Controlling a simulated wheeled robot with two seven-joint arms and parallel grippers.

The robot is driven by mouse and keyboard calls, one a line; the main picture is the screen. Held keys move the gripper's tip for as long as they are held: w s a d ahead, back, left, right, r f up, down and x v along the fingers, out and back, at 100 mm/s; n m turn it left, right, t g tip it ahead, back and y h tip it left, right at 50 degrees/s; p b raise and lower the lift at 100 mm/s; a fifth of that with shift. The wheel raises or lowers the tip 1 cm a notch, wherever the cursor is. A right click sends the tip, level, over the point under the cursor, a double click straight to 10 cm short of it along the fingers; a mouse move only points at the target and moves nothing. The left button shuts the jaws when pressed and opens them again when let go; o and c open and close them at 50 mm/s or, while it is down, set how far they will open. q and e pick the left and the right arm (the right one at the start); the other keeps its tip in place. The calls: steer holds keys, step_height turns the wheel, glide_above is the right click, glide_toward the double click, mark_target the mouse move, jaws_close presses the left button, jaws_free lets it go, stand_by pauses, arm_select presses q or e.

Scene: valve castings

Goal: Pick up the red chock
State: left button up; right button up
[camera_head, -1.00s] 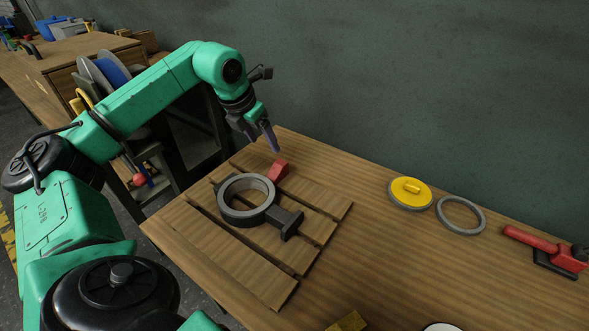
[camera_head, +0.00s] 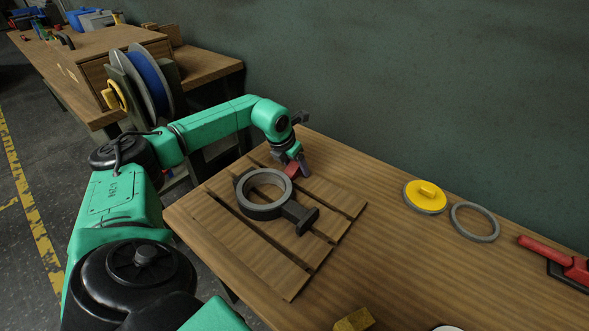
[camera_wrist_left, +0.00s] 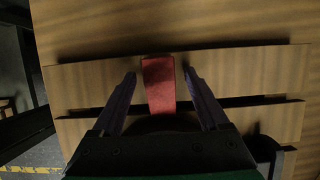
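The red chock (camera_head: 292,170) lies on the slatted wooden pallet (camera_head: 227,229), beside the grey ring of the valve casting (camera_head: 264,211). In the left wrist view the red chock (camera_wrist_left: 159,84) sits between the two fingers of my left gripper (camera_wrist_left: 158,84), with a gap on each side. My left gripper (camera_head: 296,166) is open and low over the chock, which it partly hides in the head view. My right gripper is not in view.
A yellow lid (camera_head: 425,196), a grey ring (camera_head: 474,222) and a red-handled tool (camera_head: 553,257) lie on the bench to the right. A brass-coloured block (camera_head: 354,320) is at the front. Bare bench (camera_head: 400,260) lies between them.

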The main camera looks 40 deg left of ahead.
arm_select(q)
jaws_close()
steer(key=shift+r, duration=0.1)
